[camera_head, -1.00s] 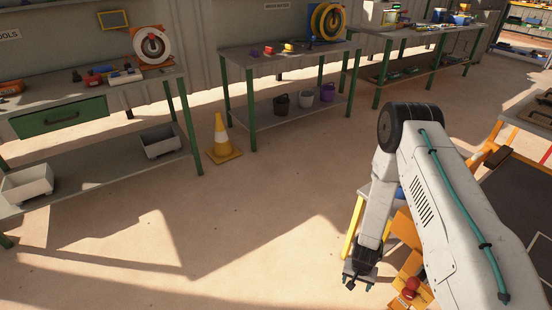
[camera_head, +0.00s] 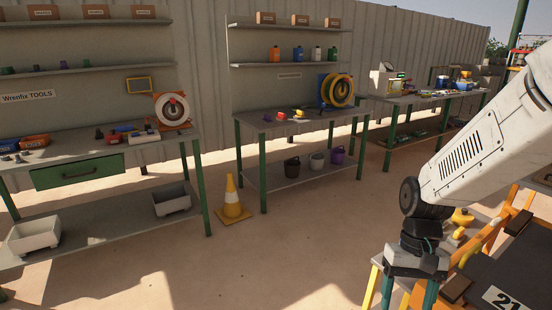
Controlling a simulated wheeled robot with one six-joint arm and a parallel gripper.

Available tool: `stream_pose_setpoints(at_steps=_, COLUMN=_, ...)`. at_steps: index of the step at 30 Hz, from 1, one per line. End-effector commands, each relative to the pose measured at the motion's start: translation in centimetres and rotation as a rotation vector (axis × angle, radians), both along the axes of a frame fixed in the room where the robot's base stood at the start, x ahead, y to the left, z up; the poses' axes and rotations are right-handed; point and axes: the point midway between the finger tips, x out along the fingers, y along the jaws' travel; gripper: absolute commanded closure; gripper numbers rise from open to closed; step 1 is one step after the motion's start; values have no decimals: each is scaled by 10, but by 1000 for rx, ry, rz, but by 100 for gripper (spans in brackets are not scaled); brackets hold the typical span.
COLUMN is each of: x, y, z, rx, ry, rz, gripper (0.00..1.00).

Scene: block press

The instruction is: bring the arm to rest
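My arm (camera_head: 485,145) comes in from the right edge. Its white link slopes down to a black joint, and the wrist below points downward. My gripper (camera_head: 408,298) hangs at the bottom right, with a grey body and two teal fingers standing apart. I see nothing held between them, though the fingertips are close to the picture's lower edge. A yellow-legged stand (camera_head: 371,286) shows just beside and behind the gripper; I cannot tell how far apart they are.
A dark-topped table (camera_head: 510,272) with a number plate is at the lower right. A traffic cone (camera_head: 232,198) stands between the left workbench (camera_head: 70,143) and the middle workbench (camera_head: 270,127). A third bench (camera_head: 425,98) is behind the arm. The floor in front is clear.

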Motion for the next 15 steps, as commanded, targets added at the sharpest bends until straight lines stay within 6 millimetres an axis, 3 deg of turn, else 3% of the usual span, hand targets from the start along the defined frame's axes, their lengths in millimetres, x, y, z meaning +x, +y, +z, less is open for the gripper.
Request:
stream_pose_setpoints(at_steps=1, x=-12, y=0, z=19, rx=-7, ry=-15, rz=14, gripper=32)
stream_pose_setpoints(at_steps=6, x=-53, y=-3, z=67, rx=-34, ry=-51, rz=53, gripper=32)
stream_pose_setpoints(at_steps=15, x=-106, y=-6, z=124, rx=-84, ry=-248, rz=97, gripper=32)
